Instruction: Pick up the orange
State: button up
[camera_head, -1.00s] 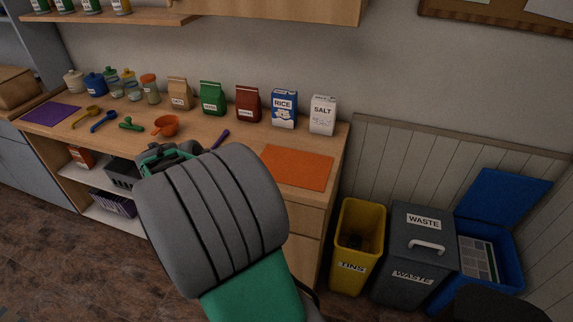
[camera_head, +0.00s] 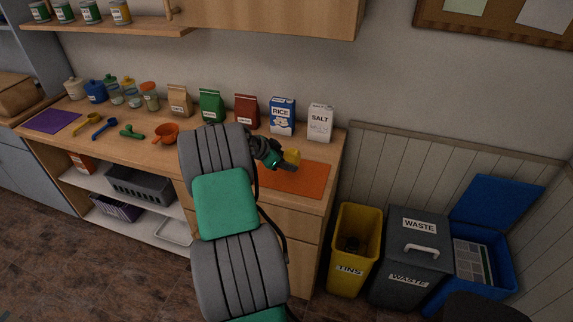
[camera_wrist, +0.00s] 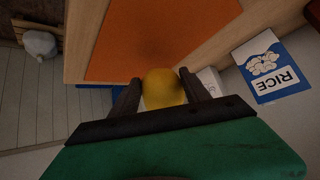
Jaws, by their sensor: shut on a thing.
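The orange (camera_wrist: 163,88) is a round yellow-orange fruit. In the wrist view it sits between the two dark fingers of my gripper (camera_wrist: 160,80), which is shut on it. In the head view the fruit (camera_head: 292,156) shows as a small yellow shape at the end of my gripper (camera_head: 286,163). It is in front of the orange mat (camera_head: 300,180) near the right end of the counter. I cannot tell how high above the mat it is. The fingers partly cover the fruit.
The rice box (camera_head: 282,116) and salt box (camera_head: 320,122) stand behind the mat. An orange scoop (camera_head: 165,134) and other utensils lie left of my arm. Yellow (camera_head: 353,250), grey (camera_head: 410,262) and blue bins stand right of the counter. The mat is otherwise clear.

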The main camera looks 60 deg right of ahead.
aim_at(286, 176)
jog(key=f, duration=0.1)
jog(key=f+p, duration=0.1)
jog(key=f, duration=0.1)
jog(key=shift+w+d+f, duration=0.1)
jog(key=shift+d+f, duration=0.1)
jog(key=shift+d, duration=0.2)
jog(key=shift+f, duration=0.3)
jog(key=shift+f, duration=0.1)
jog(key=shift+f, duration=0.15)
jog(key=o, duration=1.5)
